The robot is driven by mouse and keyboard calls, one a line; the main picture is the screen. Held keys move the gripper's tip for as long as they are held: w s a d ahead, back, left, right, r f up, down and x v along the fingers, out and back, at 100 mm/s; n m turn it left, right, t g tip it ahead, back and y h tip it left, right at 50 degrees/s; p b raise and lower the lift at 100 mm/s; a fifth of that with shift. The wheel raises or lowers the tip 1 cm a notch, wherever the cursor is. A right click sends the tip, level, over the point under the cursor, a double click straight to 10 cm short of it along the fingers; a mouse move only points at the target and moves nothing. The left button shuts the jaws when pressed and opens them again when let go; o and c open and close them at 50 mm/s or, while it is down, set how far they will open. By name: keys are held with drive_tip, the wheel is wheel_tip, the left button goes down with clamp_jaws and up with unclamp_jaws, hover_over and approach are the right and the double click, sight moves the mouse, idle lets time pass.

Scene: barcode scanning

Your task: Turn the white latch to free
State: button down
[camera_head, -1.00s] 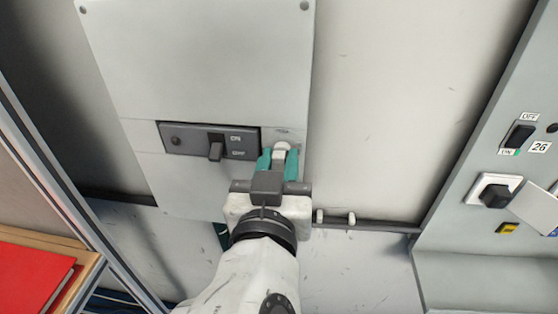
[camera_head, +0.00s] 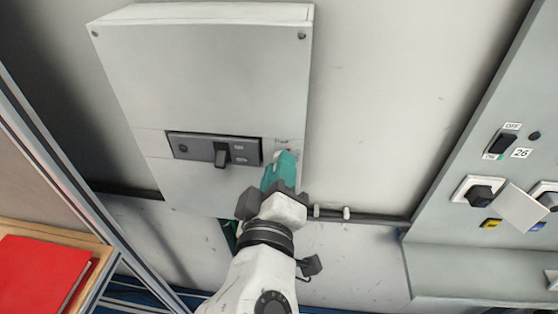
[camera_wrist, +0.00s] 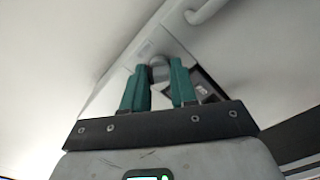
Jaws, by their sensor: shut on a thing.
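The white latch (camera_head: 279,154) is on the lower right of the grey box's front, beside the dark ON/OFF switch, mostly hidden behind my fingers. The latch's exact angle is hidden.
The grey box (camera_head: 215,75) hangs on the wall with its dark switch panel (camera_head: 190,147) left of my gripper. A dark rail (camera_head: 380,219) runs along the wall below. A grey cabinet (camera_head: 470,255) with a switch and sockets is at right, and a red folder (camera_head: 40,275) at lower left.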

drive_tip(key=shift+n+p, duration=2.3)
drive_tip(key=shift+n, duration=1.2)
drive_tip(key=c, duration=0.9)
unclamp_jaws()
drive_tip(key=s+b, duration=0.2)
drive_tip(key=s, duration=0.8)
drive_tip(key=shift+s+a+b, duration=0.25)
drive_tip(key=shift+s+b, duration=0.1)
drive_tip(key=shift+s, duration=0.05)
